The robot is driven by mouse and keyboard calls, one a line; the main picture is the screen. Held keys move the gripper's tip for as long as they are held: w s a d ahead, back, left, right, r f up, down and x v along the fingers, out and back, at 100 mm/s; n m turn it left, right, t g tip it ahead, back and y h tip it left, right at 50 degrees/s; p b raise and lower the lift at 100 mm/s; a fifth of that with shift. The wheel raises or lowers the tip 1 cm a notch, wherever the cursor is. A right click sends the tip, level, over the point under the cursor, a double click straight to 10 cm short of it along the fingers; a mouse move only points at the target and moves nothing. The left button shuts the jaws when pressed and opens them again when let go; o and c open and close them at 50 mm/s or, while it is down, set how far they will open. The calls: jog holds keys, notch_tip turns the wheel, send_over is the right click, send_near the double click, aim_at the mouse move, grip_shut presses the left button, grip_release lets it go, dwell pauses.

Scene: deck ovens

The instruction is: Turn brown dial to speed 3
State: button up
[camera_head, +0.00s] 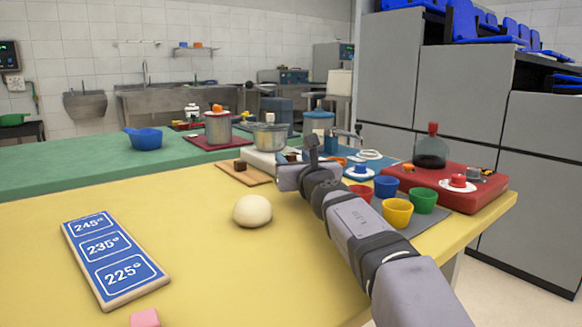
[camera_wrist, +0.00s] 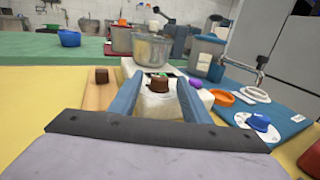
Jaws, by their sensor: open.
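The brown dial (camera_wrist: 158,84) sits on the front of a white appliance (camera_wrist: 153,104), which also shows in the head view (camera_head: 258,157). A steel pot (camera_wrist: 153,50) stands behind the dial on this appliance. My gripper (camera_wrist: 160,76) is open, with one blue-grey finger on each side of the dial in the wrist view. I cannot tell whether either finger touches it. In the head view my gripper (camera_head: 291,170) is at the appliance's front and mostly hides the dial. The speed marks are too small to read.
A wooden board (camera_head: 244,174) with a brown block (camera_head: 240,166) lies left of the appliance. A pale dough ball (camera_head: 252,211) rests on the yellow table in front. Coloured cups (camera_head: 397,213) stand to the right, near my arm. A blue mat (camera_wrist: 262,124) holds small items.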

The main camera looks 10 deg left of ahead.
jog(key=shift+p+x, duration=0.65)
jog(key=shift+x, duration=0.7)
jog(key=shift+r, duration=0.15)
jog(key=c, duration=1)
